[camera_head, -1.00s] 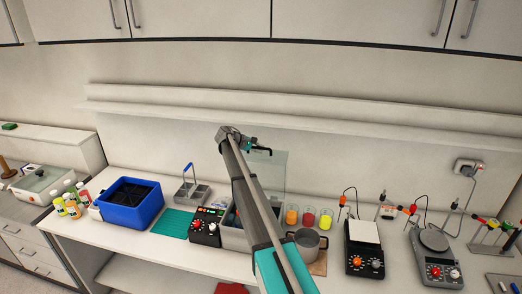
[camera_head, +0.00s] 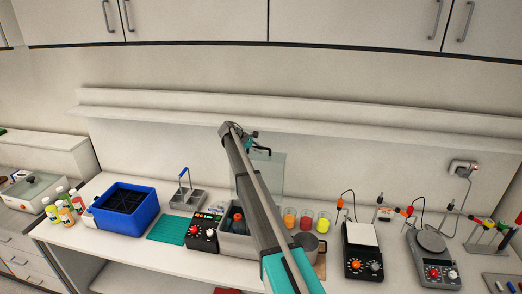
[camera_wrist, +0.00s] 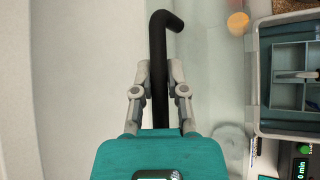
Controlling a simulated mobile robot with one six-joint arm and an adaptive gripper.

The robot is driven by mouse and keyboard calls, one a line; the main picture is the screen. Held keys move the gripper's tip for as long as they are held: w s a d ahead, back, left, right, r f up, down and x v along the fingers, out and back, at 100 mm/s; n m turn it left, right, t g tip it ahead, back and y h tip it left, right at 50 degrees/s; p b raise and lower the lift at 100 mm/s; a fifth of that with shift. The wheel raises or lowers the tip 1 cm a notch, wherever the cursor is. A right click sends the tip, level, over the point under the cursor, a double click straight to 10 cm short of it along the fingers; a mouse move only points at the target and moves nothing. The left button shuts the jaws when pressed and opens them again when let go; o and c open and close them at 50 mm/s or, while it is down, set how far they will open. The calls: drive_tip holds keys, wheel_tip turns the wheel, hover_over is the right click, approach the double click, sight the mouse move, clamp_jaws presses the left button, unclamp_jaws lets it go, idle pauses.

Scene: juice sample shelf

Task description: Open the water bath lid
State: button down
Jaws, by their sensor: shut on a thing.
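The water bath (camera_head: 226,246) is a grey basin with a black control panel (camera_head: 203,232) at its left, on the bench in the head view. Its clear lid (camera_head: 271,172) stands raised, roughly upright, above the back of the basin. My gripper (camera_head: 256,145) is at the lid's top, shut on the lid's black handle (camera_head: 264,151). In the wrist view, my gripper (camera_wrist: 159,75) has both fingers around the dark bent handle (camera_wrist: 157,45). The open bath (camera_wrist: 255,85) shows at right with a divided interior. My arm hides part of the basin in the head view.
Beakers with orange, red and yellow juice (camera_head: 306,219) stand right of the bath, near a metal pot. A blue box (camera_head: 125,213), a teal mat (camera_head: 167,229) and a metal rack (camera_head: 187,198) are left. A wall shelf (camera_head: 180,115) runs behind my gripper.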

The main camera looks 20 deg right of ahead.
drive_tip(key=shift+w+r, duration=0.1)
drive_tip(key=shift+w, duration=0.15)
drive_tip(key=c, duration=0.6)
unclamp_jaws()
drive_tip(key=shift+d, duration=0.1)
drive_tip(key=shift+c, duration=0.2)
drive_tip(key=shift+s, duration=0.1)
